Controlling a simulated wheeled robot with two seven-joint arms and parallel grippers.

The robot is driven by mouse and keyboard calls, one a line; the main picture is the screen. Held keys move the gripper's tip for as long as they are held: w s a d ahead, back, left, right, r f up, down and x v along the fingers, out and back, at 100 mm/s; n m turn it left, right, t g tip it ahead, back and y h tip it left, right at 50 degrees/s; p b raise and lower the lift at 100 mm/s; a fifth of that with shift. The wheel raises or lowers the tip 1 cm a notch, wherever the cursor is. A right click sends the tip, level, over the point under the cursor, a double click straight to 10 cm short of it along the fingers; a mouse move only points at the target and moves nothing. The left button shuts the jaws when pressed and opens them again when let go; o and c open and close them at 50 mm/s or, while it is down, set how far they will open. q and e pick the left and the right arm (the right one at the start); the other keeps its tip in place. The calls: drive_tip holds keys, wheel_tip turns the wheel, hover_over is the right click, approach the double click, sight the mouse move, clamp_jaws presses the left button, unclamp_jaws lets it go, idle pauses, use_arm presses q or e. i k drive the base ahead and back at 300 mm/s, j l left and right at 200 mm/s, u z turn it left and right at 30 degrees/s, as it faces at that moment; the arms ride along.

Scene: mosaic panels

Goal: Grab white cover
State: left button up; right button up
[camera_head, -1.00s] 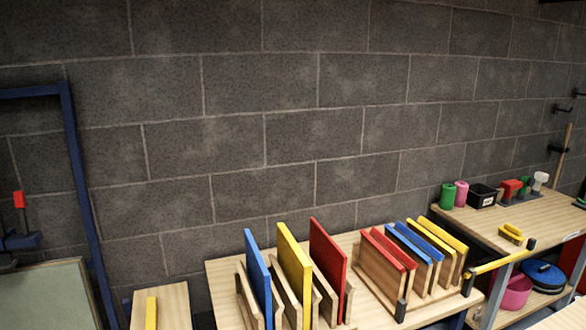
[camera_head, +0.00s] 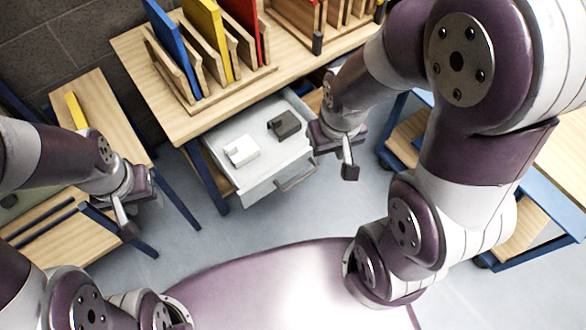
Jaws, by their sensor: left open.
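The white cover (camera_head: 241,151) is a small pale block lying in the open white drawer (camera_head: 255,185) under the table, on the drawer's left side. A dark grey piece (camera_head: 284,124) of similar shape lies to its right, apart from it. My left gripper (camera_head: 125,222) is open and empty, to the left of the drawer and well apart from the white cover. My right gripper (camera_head: 348,170) hangs just right of the drawer, apart from both pieces. Its fingers are seen side-on, so their opening cannot be told.
The wooden table (camera_head: 180,125) above the drawer holds upright blue (camera_head: 171,48), yellow (camera_head: 208,38) and red (camera_head: 240,25) panels in wooden racks. A bench (camera_head: 110,115) with a yellow bar stands at left. A blue-framed table (camera_head: 555,205) stands at right. Grey floor lies before the drawer.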

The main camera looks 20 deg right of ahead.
sight(242, 151)
drive_tip(key=i+l+u, duration=0.1)
drive_tip(key=i+l, duration=0.4)
drive_tip(key=i+l+u, duration=0.1)
drive_tip(key=i+l, duration=0.45)
drive_tip(key=l, duration=0.1)
